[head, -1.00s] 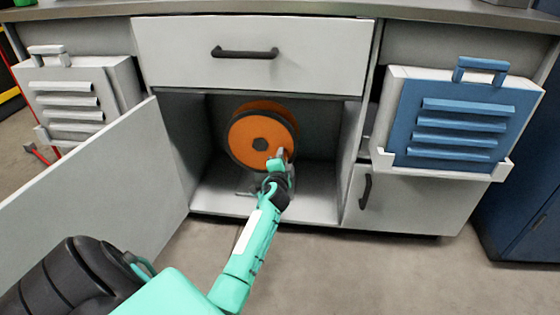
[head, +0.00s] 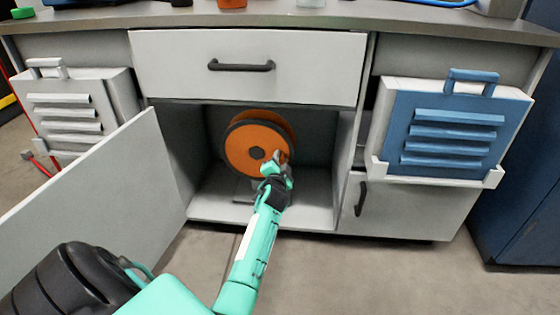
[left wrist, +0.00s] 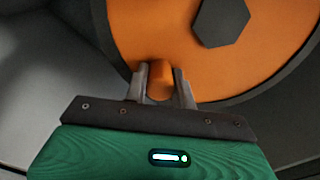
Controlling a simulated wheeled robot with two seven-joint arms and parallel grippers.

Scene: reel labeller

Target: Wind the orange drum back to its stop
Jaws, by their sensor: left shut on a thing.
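The orange drum (head: 250,140) with dark rims and a dark hexagonal hub stands upright inside the open cabinet. It fills the upper part of the left wrist view (left wrist: 270,70), where its hub (left wrist: 221,20) shows at the top. My left gripper (head: 279,158) reaches in at the drum's lower right face. In the left wrist view my left gripper's fingers (left wrist: 160,88) are shut on a short orange handle (left wrist: 160,75) that stands out from the drum's face near its rim. The stop cannot be made out. My right gripper is not in view.
The cabinet door (head: 100,185) stands open at the left. A closed drawer (head: 245,65) sits above the opening. A blue louvred case (head: 455,130) hangs at the right and a grey one (head: 70,115) at the left. The cabinet floor (head: 310,212) is clear at the right.

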